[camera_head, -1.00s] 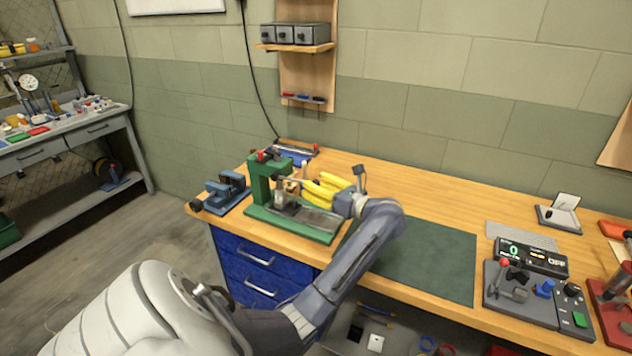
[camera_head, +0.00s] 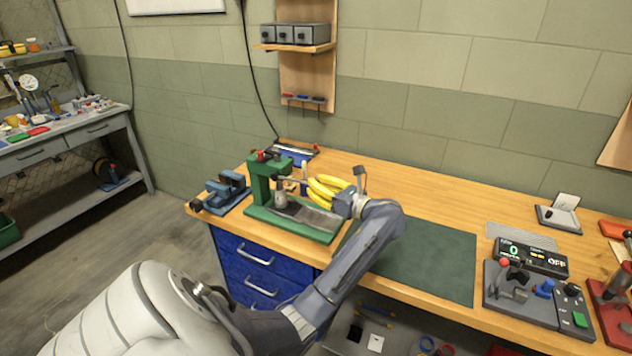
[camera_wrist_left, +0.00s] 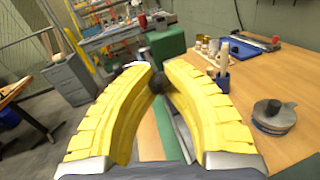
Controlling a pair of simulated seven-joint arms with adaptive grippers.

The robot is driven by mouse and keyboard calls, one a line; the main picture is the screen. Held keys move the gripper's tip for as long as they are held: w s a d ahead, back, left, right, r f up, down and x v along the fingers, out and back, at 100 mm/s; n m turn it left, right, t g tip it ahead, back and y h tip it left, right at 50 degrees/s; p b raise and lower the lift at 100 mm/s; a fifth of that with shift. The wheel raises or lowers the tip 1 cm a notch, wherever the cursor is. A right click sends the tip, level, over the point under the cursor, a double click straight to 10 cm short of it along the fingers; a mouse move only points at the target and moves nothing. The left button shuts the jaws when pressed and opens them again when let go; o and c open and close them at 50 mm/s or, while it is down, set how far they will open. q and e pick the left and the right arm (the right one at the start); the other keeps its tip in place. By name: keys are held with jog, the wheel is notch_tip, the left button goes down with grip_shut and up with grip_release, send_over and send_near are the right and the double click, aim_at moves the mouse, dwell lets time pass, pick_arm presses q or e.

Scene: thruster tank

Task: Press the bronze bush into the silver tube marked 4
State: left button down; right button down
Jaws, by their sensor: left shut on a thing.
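My left gripper (camera_head: 312,187) has yellow ribbed fingers and is beside the green press (camera_head: 262,182) on the bench. In the left wrist view its fingertips (camera_wrist_left: 157,76) close around a dark rounded knob. The press body (camera_wrist_left: 168,50) is behind the fingers there. In the head view a small grey cylindrical part (camera_head: 281,196) is at the press, above its base; I cannot tell whether it is the tube. I cannot make out the bronze bush or a mark 4. My right gripper is in neither view.
A blue vise (camera_head: 225,190) stands left of the press. Several small upright cylinders (camera_wrist_left: 207,46) and a blue holder (camera_wrist_left: 222,82) stand behind. A round grey object (camera_wrist_left: 273,115) sits on the bench. The green mat (camera_head: 425,258) is clear; a control box (camera_head: 520,290) is at right.

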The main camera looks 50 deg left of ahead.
pick_arm(q)
jog(key=shift+f, duration=0.35)
jog(key=c, duration=1.2)
grip_release()
jog(key=d, duration=0.4)
jog(key=w+d, duration=0.1)
jog(key=d, duration=0.7)
jog(key=shift+w+f, duration=0.15)
jog(key=shift+w, duration=0.15)
